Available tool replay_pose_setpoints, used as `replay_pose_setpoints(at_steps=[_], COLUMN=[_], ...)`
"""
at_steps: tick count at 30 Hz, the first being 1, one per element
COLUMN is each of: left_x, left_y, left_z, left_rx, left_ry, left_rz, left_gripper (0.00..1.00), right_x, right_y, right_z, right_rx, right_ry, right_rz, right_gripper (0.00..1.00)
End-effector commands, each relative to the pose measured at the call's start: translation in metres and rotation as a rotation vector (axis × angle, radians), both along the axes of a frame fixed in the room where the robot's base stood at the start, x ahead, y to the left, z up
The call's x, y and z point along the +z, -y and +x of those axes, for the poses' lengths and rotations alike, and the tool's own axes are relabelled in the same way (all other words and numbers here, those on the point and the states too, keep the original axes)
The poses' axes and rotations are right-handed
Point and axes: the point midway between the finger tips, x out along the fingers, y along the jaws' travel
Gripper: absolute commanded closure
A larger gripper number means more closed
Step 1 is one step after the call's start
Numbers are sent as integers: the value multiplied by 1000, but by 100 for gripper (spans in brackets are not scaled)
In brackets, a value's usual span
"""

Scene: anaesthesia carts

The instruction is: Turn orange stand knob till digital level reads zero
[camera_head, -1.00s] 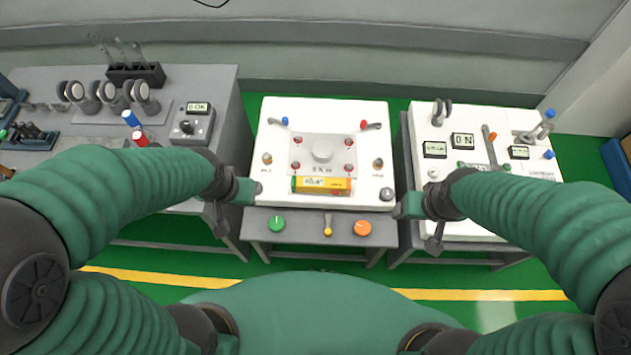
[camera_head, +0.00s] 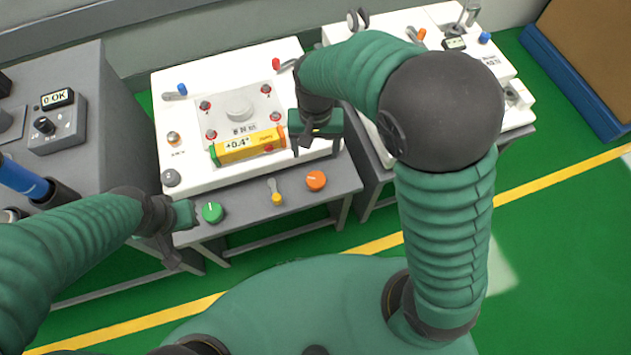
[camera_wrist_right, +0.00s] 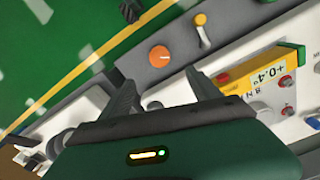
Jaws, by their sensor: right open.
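The orange stand knob (camera_head: 316,181) is on the grey front panel of the middle cart, right of the yellow-tipped lever. It also shows in the right wrist view (camera_wrist_right: 160,56), beyond my fingers and apart from them. The yellow and orange digital level (camera_head: 262,146) lies on the white cart top, and its display reads +0.4°. It shows in the right wrist view too (camera_wrist_right: 262,75).
A green knob (camera_head: 212,212) and a yellow-tipped lever (camera_head: 276,194) share the front panel. A round plate (camera_head: 240,107) with red knobs around it lies behind the level. A grey cart with an "OK" display (camera_head: 57,98) stands left, another white cart (camera_head: 513,70) right.

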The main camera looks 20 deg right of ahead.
Motion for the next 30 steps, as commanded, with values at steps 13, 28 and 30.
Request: replay_pose_setpoints(at_steps=[13, 28, 30], left_x=[-53, -66, -66], left_y=[0, 0, 0], left_z=[0, 0, 0], left_rx=[0, 0, 0], left_ry=[-1, -1, -1], left_rz=[0, 0, 0], left_gripper=[100, 100, 100], right_x=[-120, -155, -155], right_y=[1, 1, 1], right_z=[-1, 0, 0], right_rx=[1, 2, 2], right_ry=[-2, 1, 1], right_rz=[-1, -1, -1], right_gripper=[28, 28, 31])
